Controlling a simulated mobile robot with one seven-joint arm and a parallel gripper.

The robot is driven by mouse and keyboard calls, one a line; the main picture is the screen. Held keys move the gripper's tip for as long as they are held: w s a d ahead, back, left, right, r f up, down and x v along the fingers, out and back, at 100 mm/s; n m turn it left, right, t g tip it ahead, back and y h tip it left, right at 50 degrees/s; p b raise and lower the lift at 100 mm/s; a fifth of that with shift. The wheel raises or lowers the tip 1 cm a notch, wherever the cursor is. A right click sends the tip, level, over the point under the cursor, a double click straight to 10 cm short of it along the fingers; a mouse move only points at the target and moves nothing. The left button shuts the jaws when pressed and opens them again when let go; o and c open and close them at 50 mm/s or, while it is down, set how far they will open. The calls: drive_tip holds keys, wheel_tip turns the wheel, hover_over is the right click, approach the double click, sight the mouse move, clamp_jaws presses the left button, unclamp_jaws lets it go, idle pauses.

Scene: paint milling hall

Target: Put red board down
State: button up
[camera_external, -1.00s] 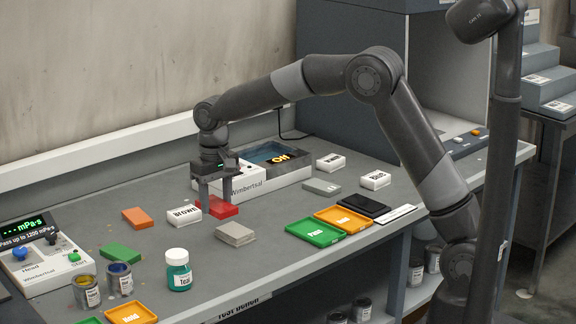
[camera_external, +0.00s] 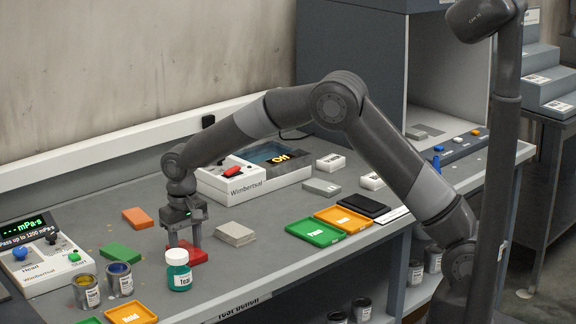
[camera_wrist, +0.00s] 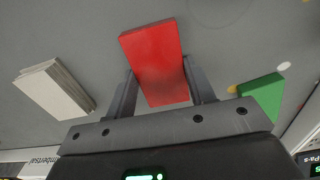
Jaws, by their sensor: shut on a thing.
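The red board (camera_external: 190,255) is a flat rectangular block at my gripper's fingertips, low over the grey bench top. My gripper (camera_external: 184,243) points down and is shut on it. In the wrist view the red board (camera_wrist: 155,55) sits between the two fingers (camera_wrist: 157,90), its far end sticking out beyond them. I cannot tell whether its underside touches the bench.
The teal jar (camera_external: 179,272) stands close in front. The grey stack (camera_external: 235,234) is to the right, the green board (camera_external: 121,252) and orange board (camera_external: 137,218) to the left. Green (camera_external: 315,232) and orange (camera_external: 343,217) trays lie further right. The BROWN-labelled block is hidden behind my gripper.

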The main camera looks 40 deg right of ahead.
sight(187, 249)
drive_tip(key=o, duration=1)
drive_tip(key=shift+f, duration=0.1)
wheel_tip(187, 249, up, 12)
drive_tip(key=s+d+r+t, duration=0.1)
drive_tip(key=s+d+r, duration=0.3)
drive_tip(key=d+r, duration=0.45)
drive_tip(key=s+d+r+t, duration=0.2)
drive_tip(key=s+d, duration=0.7)
drive_tip(key=s+d+r+t, duration=0.1)
drive_tip(key=s+d+r, duration=0.2)
drive_tip(key=s+d, duration=0.65)
drive_tip(key=shift+t, duration=0.8)
drive_tip(key=s+d+f, duration=0.1)
drive_tip(key=s, duration=0.2)
drive_tip(key=s+d+f, duration=0.1)
drive_tip(key=s+f, duration=0.1)
drive_tip(key=s, duration=0.2)
drive_tip(key=s+d+f, duration=0.1)
drive_tip(key=s, duration=0.3)
drive_tip(key=shift+s+d+f, duration=0.25)
drive_tip(key=shift+d+f, duration=0.15)
